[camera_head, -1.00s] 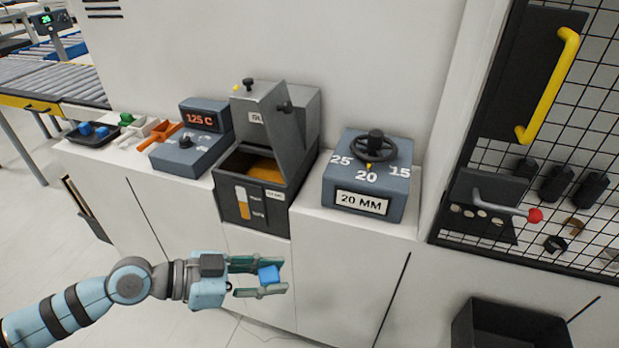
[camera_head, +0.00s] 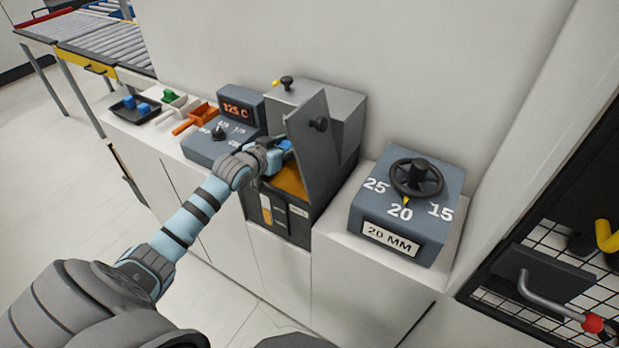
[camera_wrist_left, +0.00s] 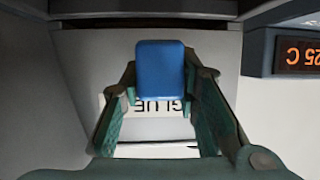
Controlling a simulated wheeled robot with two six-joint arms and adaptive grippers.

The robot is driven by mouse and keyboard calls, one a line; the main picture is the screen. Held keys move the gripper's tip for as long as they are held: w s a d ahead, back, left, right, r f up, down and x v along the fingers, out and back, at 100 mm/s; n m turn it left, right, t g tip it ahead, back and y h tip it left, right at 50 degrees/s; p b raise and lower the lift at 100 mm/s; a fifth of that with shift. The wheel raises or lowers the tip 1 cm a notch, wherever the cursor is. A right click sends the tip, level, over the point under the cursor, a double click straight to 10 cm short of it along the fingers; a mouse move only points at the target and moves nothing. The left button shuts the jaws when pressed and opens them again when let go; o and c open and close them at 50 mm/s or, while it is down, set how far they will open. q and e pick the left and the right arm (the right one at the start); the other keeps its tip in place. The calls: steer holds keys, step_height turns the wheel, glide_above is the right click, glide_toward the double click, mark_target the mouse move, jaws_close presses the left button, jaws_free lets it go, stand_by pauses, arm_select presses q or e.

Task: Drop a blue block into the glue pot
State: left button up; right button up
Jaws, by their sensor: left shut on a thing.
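The glue pot (camera_head: 278,226) is a dark grey box with its lid (camera_head: 318,140) tilted open and an amber inside (camera_head: 290,180). My left gripper (camera_head: 284,147) is over the pot's opening, beside the raised lid. In the left wrist view it is shut on a blue block (camera_wrist_left: 160,66), held between the green fingers. The pot's GLUE label (camera_wrist_left: 158,104) shows behind the block, upside down. In the head view the block is mostly hidden by the gripper. My right gripper is not in view.
A control box with a 125 C display (camera_head: 238,109) stands left of the pot. A black tray (camera_head: 128,112) with blue blocks and an orange scoop-like tray (camera_head: 198,116) are further left. The 20 MM dial box (camera_head: 405,205) stands to the right.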

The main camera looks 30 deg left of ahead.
arm_select(q)
steer(key=f+b, duration=0.3)
steer(key=s+f+b, duration=0.1)
steer(key=f+b, duration=0.1)
steer(key=shift+a, duration=0.3)
steer(key=o, duration=1.2)
steer(key=shift+s+r, duration=0.1)
steer(key=shift+s, duration=0.1)
steer(key=v, duration=1.2)
steer(key=shift+d, duration=0.15)
